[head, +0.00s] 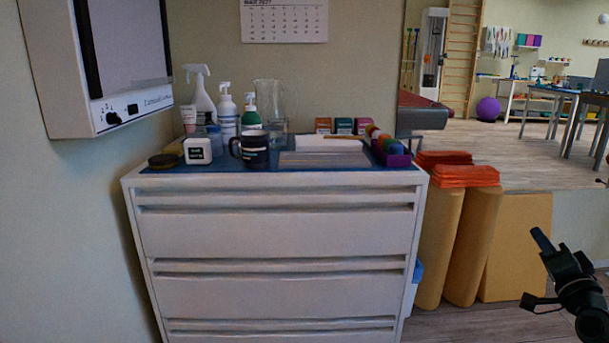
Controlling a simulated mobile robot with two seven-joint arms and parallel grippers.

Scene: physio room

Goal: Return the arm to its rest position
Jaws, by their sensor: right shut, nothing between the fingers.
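My right gripper (560,265) is at the lower right of the head view, dark and black, with its arm coming in from the right edge. It is shut and holds nothing. It is in front of the floor and low wall, right of the white drawer cabinet (275,231) and apart from it. My left gripper is not in view.
On the cabinet stand a dark mug (254,150), spray and pump bottles (227,112), a glass jug (269,105), small boxes and a purple rack (392,153). Yellow rolls (470,245) and folded orange cloths (465,176) stand right of it. A lightbox (110,60) hangs at left.

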